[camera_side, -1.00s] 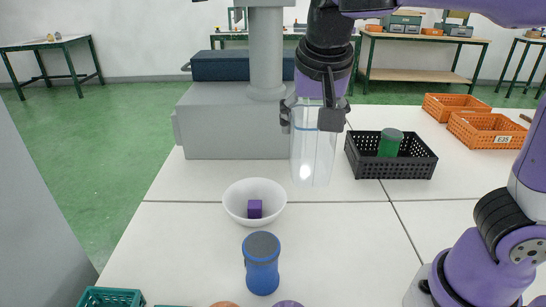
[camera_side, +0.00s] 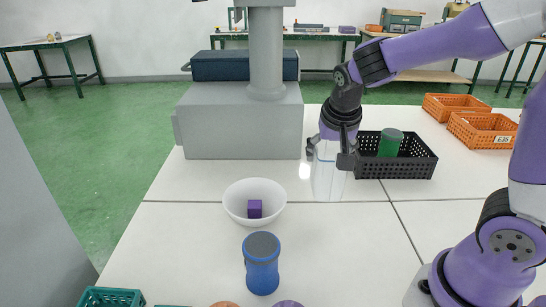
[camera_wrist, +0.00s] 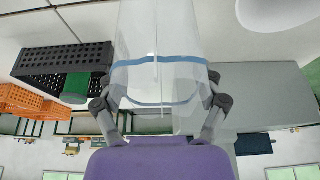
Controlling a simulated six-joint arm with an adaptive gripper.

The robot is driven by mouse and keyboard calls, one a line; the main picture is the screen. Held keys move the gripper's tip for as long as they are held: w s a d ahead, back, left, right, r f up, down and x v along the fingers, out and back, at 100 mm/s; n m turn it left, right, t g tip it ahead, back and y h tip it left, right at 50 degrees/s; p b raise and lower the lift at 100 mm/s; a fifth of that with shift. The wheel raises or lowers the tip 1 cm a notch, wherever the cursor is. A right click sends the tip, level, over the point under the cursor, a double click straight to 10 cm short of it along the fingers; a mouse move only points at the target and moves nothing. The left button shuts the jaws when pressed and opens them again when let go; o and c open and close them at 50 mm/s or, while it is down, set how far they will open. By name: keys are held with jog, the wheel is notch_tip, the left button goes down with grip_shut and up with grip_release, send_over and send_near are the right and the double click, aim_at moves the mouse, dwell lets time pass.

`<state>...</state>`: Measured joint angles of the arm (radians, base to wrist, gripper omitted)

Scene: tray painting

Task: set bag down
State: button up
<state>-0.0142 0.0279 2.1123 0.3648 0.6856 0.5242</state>
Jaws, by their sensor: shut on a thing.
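The clear bag (camera_side: 327,182) with a blue band hangs upright from my gripper (camera_side: 333,152) in the side view. My gripper is shut on the bag near its banded top. In the wrist view the bag (camera_wrist: 158,35) stretches out from between the fingers of my gripper (camera_wrist: 160,100). The bag's lower end appears close to the white table (camera_side: 345,228), just left of the black crate. I cannot tell whether it touches the table.
A black perforated crate (camera_side: 424,168) holding a green canister (camera_side: 390,143) stands right of the bag. A white bowl (camera_side: 236,205) with a purple cube (camera_side: 254,209) and a blue jar (camera_side: 262,265) are to the left. Orange crates (camera_side: 484,130) stand at the back right.

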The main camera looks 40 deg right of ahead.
jog(key=shift+w+d+f, duration=0.2)
jog(key=shift+d+f, duration=0.35)
jog(key=shift+d, duration=0.25)
jog(key=shift+f, duration=1.95)
jog(key=shift+f, duration=0.15)
jog(key=o, duration=0.8)
